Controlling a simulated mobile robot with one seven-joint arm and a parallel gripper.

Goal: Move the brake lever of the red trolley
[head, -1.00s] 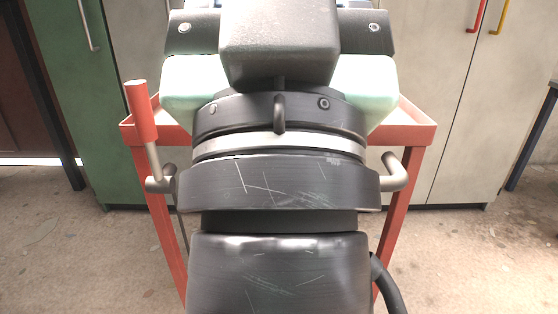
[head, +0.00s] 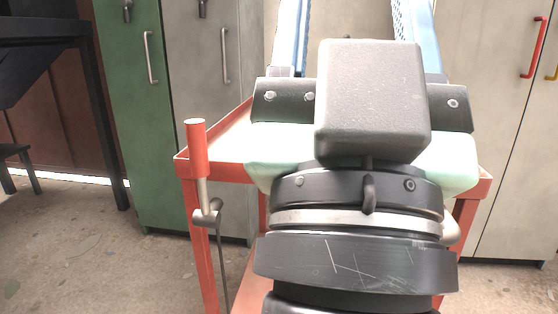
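The red trolley (head: 218,171) stands in front of me, largely hidden behind my arm. Its brake lever (head: 197,148) has a red cylindrical grip on a short metal stem at the trolley's near left corner. The lever stands nearly upright, and a cable hangs from its pivot. My gripper (head: 349,35) is above the trolley, pointing away from me, with two blue fingers spread wide apart. The fingertips run out of the top of the picture. My gripper is to the right of the lever and beyond it, apart from it.
Green (head: 150,110) and grey (head: 222,100) cabinets stand behind the trolley. A dark table (head: 95,100) is at the left. A cabinet with a red handle (head: 535,48) is at the right. The floor left of the trolley is clear.

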